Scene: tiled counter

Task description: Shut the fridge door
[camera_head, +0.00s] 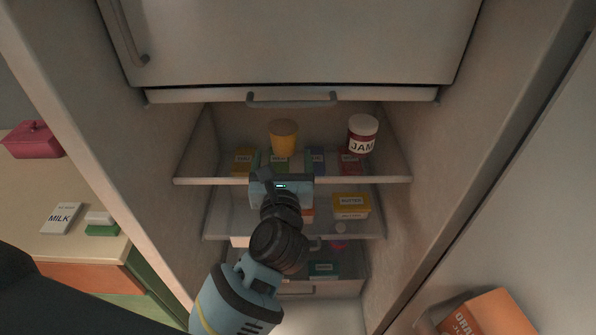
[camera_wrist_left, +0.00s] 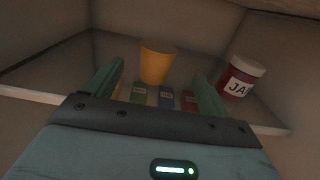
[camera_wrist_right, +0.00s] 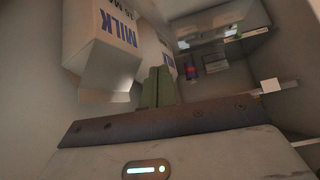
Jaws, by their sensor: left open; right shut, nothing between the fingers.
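The fridge stands open, with its lit compartment and shelves in the middle of the head view. The fridge door (camera_head: 510,210) is swung open at the right, its inner side showing. My left gripper (camera_head: 281,163) reaches into the compartment at the upper shelf (camera_head: 385,173). In the left wrist view, its green fingers (camera_wrist_left: 157,86) are apart and empty, with a yellow cup (camera_head: 284,137) beyond them. My right gripper (camera_wrist_right: 158,88) shows only in its wrist view, fingers together and empty, close to milk cartons (camera_wrist_right: 110,50).
A jam jar (camera_head: 362,133) stands right of the cup. A butter box (camera_head: 350,203) sits on the shelf below. An orange carton (camera_head: 487,315) is at the door's lower part.

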